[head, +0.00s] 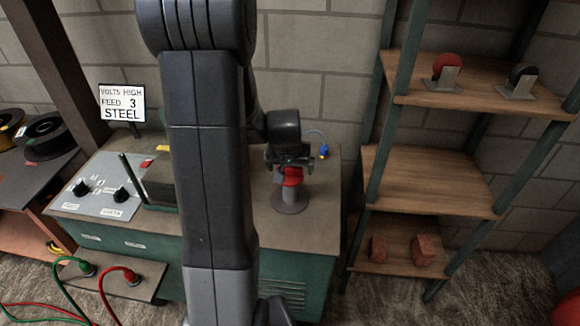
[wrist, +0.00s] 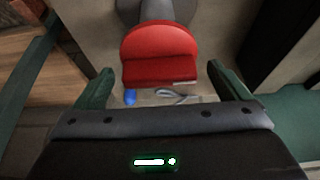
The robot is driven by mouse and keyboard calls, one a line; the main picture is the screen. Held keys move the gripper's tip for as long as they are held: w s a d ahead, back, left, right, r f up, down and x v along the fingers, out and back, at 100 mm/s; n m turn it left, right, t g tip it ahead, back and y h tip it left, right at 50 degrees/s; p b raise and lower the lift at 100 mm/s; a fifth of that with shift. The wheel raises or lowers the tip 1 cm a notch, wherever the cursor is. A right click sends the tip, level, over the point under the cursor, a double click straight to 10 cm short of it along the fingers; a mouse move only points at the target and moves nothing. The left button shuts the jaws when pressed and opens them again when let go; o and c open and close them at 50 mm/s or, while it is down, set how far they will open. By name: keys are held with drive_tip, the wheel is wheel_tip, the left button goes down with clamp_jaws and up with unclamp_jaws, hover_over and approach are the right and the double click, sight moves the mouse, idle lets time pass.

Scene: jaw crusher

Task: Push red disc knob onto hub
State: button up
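A red rounded, disc-like knob (head: 292,176) sits at the top of a grey pedestal (head: 290,201) with a round base, on the bench top. In the wrist view the red knob (wrist: 160,50) is close and central, with the grey pedestal (wrist: 155,10) behind it. My gripper (head: 289,164) is over the knob in the head view. In the wrist view its two fingers (wrist: 159,84) stand apart, one on each side, with visible gaps to the red piece. The hub is not clearly visible; I cannot tell how the knob is seated.
A shelf rack (head: 430,180) at right holds a red disc (head: 447,66) and a black disc (head: 521,78) in stands, and bricks (head: 423,248) below. A blue plug (head: 323,151) on a cable lies behind the pedestal. A control panel (head: 103,186) is at left. My arm hides the bench's middle.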

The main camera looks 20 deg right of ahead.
drive_tip(key=v, duration=1.4)
drive_tip(key=shift+w+f, duration=0.1)
drive_tip(key=shift+w, duration=0.05)
idle(0.4)
drive_tip(key=x, duration=1.3)
idle(0.3)
